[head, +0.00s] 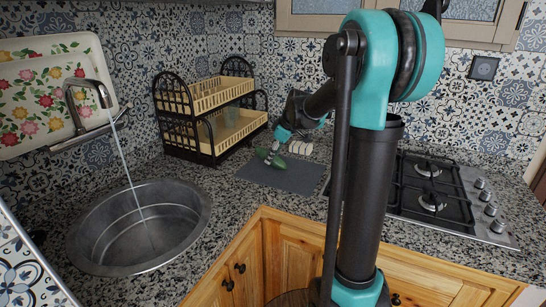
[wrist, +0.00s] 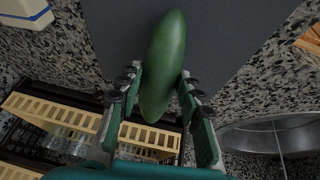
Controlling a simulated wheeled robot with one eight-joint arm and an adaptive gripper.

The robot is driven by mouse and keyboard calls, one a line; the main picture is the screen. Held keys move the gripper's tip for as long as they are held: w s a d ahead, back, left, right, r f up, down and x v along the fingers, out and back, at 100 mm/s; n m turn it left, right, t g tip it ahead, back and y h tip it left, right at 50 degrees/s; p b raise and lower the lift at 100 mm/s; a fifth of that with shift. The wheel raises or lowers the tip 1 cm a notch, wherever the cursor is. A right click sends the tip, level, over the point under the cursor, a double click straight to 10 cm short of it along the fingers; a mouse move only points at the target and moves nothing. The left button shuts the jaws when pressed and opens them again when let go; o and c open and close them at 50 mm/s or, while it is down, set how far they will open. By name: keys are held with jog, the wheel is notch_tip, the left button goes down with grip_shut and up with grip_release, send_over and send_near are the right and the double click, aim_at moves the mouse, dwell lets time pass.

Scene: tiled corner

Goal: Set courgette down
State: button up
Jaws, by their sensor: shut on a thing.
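The courgette (wrist: 163,62) is dark green and long, and it points away from my wrist in the wrist view. My gripper (wrist: 162,82) is shut on it, with one finger on each side. In the head view my gripper (head: 271,153) and the green courgette (head: 277,162) show small, low over the dark grey mat (head: 292,180). The mat (wrist: 235,28) also fills the upper middle of the wrist view, behind the courgette. I cannot tell whether the courgette touches the mat.
A two-tier dish rack (head: 212,135) stands left of the mat. A round metal sink (head: 85,232) with running water is at the left front. A gas hob (head: 405,190) lies to the right, behind my arm. Small pale objects (head: 300,148) stand behind the mat.

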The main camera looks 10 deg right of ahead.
jog(key=shift+f, duration=0.25)
jog(key=shift+f, duration=0.1)
jog(key=o, duration=1.3)
jog(key=shift+c, duration=0.2)
jog(key=v, duration=1.2)
